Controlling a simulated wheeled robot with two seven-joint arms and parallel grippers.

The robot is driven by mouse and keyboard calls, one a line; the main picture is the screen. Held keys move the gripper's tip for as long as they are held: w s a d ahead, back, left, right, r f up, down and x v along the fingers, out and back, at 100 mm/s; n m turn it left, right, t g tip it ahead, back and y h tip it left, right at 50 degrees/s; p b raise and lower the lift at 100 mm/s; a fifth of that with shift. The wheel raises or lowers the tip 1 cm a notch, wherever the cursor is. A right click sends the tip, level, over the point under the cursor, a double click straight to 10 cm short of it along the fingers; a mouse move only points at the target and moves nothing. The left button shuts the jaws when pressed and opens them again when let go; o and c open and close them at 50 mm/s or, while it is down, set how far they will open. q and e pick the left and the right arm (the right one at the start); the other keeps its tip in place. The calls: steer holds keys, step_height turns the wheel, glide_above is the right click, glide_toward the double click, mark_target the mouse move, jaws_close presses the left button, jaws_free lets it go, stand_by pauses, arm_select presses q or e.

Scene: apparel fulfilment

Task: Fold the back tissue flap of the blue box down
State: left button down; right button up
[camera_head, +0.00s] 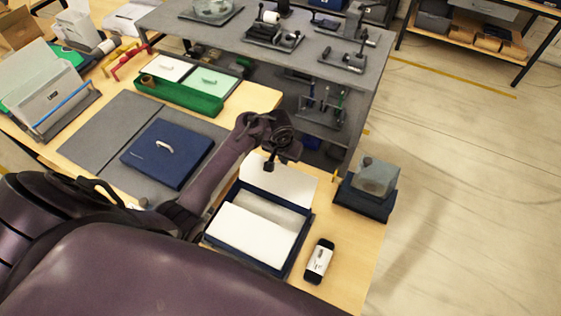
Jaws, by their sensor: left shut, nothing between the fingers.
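The open blue box (292,262) sits near the front right of the wooden table. White tissue covers the front part of its inside, with a paler strip behind it. The back tissue flap (290,184) is a white sheet that stands up at the box's far side. My left gripper (269,165) is shut and empty, pointing down at the flap's upper left part and hiding a little of it. I cannot tell whether it touches the flap. My right gripper is not in view.
A dark blue lid (147,163) lies on a grey mat (105,128) left of the box. A black-and-white device (319,261) lies right of the box. A green tray (178,97) is farther back. A grey workbench (285,52) stands behind the table.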

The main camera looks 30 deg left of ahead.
mark_target(280, 165)
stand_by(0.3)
arm_select(q)
steer(key=s+p, duration=0.2)
steer(key=s, duration=0.1)
steer(key=shift+d+r, duration=0.1)
steer(key=s, duration=1.3)
steer(key=shift+s+d, duration=0.25)
steer(key=shift+d, duration=0.1)
steer(key=shift+w, duration=0.1)
